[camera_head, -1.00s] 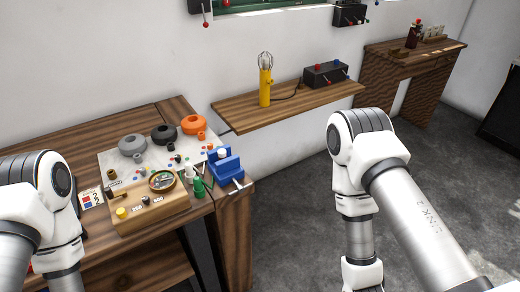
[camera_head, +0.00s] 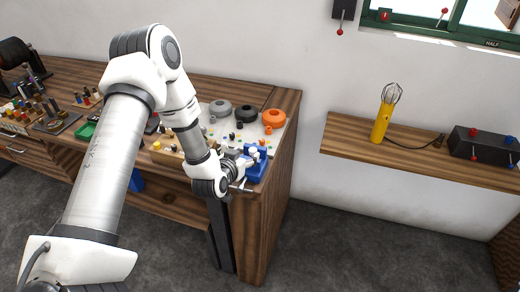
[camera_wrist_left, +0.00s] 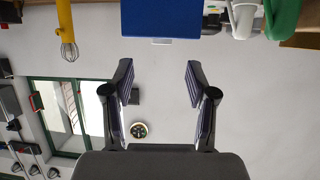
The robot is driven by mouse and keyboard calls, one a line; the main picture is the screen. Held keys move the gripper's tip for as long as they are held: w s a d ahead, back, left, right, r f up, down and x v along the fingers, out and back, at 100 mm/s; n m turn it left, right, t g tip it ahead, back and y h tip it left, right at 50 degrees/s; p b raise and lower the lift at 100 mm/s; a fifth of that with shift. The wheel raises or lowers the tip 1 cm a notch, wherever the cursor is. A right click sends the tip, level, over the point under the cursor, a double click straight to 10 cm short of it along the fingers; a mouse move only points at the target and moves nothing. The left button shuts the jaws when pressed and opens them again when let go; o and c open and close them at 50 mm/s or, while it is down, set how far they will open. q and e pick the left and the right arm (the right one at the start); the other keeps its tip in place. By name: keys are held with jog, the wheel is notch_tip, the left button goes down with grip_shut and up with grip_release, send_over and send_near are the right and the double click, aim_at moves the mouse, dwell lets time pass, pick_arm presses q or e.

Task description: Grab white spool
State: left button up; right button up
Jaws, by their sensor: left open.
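My left gripper (camera_head: 238,164) is at the right end of the workbench, close to the blue vise (camera_head: 257,167), and partly hidden by my wrist. In the left wrist view the jaws (camera_wrist_left: 159,75) are spread apart with nothing between them. Ahead of them, at the top edge, is the blue vise (camera_wrist_left: 160,20). To its right is a white piece (camera_wrist_left: 243,14) that may be the white spool, cut off by the frame edge. A green piece (camera_wrist_left: 281,14) is beside it. My right gripper is not in view.
Grey, dark and orange rings (camera_head: 273,118) lie on a pale board behind my gripper. A wall shelf (camera_head: 350,146) to the right holds a yellow whisk-like lamp (camera_head: 384,118) and a black box (camera_head: 482,147). Open floor lies between bench and shelf.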

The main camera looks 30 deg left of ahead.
aim_at(253, 151)
pick_arm(q)
jog(key=shift+a+p+x, duration=0.25)
jog(key=shift+p+x, duration=0.55)
jog(key=shift+x, duration=0.45)
jog(key=x, duration=0.3)
jog(key=shift+w+d+f, duration=0.15)
jog(key=shift+d+f, duration=0.05)
jog(key=shift+f, duration=0.1)
jog(key=shift+w+d+f, duration=0.1)
jog(key=shift+w, duration=0.05)
jog(key=shift+s, duration=0.35)
jog(key=shift+c, duration=1.4)
jog(key=shift+s+a, duration=0.1)
jog(key=shift+a, duration=0.1)
jog(key=c, duration=0.5)
grip_shut()
jog(key=shift+d, duration=0.1)
